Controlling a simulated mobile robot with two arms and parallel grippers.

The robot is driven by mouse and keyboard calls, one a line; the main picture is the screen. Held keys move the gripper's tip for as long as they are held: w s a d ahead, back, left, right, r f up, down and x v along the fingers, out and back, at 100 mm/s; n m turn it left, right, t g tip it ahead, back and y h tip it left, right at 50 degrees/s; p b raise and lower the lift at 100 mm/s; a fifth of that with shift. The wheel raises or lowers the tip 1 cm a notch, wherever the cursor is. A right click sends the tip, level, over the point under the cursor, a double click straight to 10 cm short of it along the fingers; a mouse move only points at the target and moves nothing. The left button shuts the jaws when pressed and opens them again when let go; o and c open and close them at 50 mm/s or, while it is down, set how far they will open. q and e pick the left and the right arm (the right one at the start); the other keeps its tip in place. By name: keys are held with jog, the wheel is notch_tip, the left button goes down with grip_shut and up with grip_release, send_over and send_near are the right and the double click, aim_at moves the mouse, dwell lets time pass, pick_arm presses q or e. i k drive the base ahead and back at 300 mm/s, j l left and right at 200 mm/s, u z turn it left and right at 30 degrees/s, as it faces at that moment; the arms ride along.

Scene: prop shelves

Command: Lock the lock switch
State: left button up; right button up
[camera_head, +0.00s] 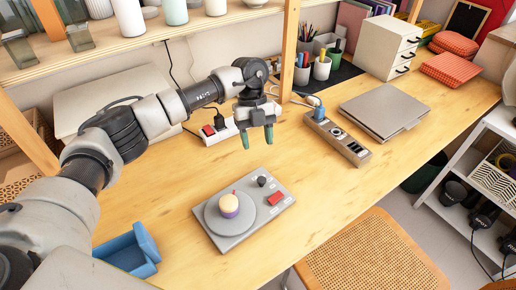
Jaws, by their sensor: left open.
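My left gripper (257,136) hangs over the middle of the desk, with two green fingertips pointing down and apart. It is open and nothing shows between them. Below it lies a grey device (205,228) with a round plate, a small purple and yellow object (229,205) on the plate, a black knob (262,181) and a red button (275,198). To the gripper's right is a long wooden-edged panel (352,150) with a blue plug and small fittings. Which part is the lock switch is too small to tell. My right gripper is out of view.
A white power strip (228,130) with a red switch lies behind the gripper. A closed grey laptop (385,110) lies at right. A blue tray (128,249) is at the front left. Pen cups (322,68) stand at the back. The desk's front middle is clear.

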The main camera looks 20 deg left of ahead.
aim_at(275, 198)
jog(key=k+l, duration=0.25)
jog(key=k, duration=0.25)
jog(key=k+l, duration=0.2)
jog(key=k, duration=0.25)
jog(key=k+l, duration=0.25)
jog(key=k, duration=0.25)
